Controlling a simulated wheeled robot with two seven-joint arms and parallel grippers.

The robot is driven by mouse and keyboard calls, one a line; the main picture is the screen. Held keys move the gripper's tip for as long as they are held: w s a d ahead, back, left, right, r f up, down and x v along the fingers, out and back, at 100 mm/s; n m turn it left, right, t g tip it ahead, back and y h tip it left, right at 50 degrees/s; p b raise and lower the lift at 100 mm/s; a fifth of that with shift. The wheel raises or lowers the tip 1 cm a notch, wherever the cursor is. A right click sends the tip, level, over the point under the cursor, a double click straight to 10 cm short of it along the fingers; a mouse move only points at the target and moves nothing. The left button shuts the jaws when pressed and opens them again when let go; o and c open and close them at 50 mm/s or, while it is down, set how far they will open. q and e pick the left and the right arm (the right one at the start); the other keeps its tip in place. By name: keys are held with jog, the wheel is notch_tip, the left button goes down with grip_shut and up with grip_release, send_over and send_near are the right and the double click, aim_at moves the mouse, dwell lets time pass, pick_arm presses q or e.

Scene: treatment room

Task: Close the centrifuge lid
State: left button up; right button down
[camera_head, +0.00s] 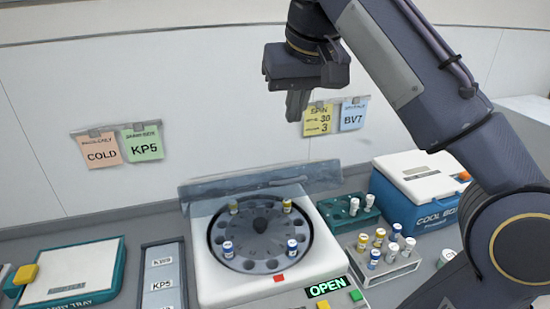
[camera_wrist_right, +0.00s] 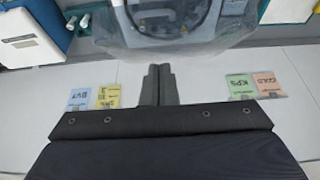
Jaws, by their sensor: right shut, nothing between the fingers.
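The white centrifuge (camera_head: 215,280) stands on the counter with its round rotor (camera_head: 262,228) exposed and several vials in it. Its clear lid (camera_head: 325,178) is raised at the back edge. The display (camera_head: 325,287) reads OPEN. My right gripper (camera_head: 297,112) is shut and empty, pointing down in front of the wall, above and behind the lid. In the right wrist view the shut fingers (camera_wrist_right: 158,72) point toward the lid (camera_wrist_right: 150,50), and a gap seems to lie between them. My left gripper is not in view.
A rack of vials (camera_head: 388,268), a green rack (camera_head: 343,217) and the blue cool box (camera_head: 415,195) stand right of the centrifuge. A label panel (camera_head: 161,262) and a tray (camera_head: 75,272) are at the left. Notes (camera_head: 102,150) hang on the wall.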

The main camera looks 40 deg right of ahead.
jog(key=b, duration=0.2)
send_over(289, 182)
jog(key=w, duration=0.2)
notch_tip(289, 182, down, 9)
jog(key=s+f, duration=0.1)
jog(key=f, duration=0.2)
jog(key=shift+s, duration=0.4)
jog(key=shift+f, duration=0.4)
jog(key=shift+s, duration=0.1)
jog(key=s+a+f+t+h+b, duration=0.1)
jog(key=s+f+t+b, duration=0.2)
jog(key=f+b, duration=0.8)
jog(key=s+a+f+t+h+b, duration=0.1)
jog(key=s+f+b, duration=0.6)
jog(key=b, duration=1.3)
notch_tip(289, 182, down, 4)
jog(key=shift+a+f+t, duration=0.25)
jog(key=shift+a+t, duration=0.45)
jog(key=shift+t, duration=0.4)
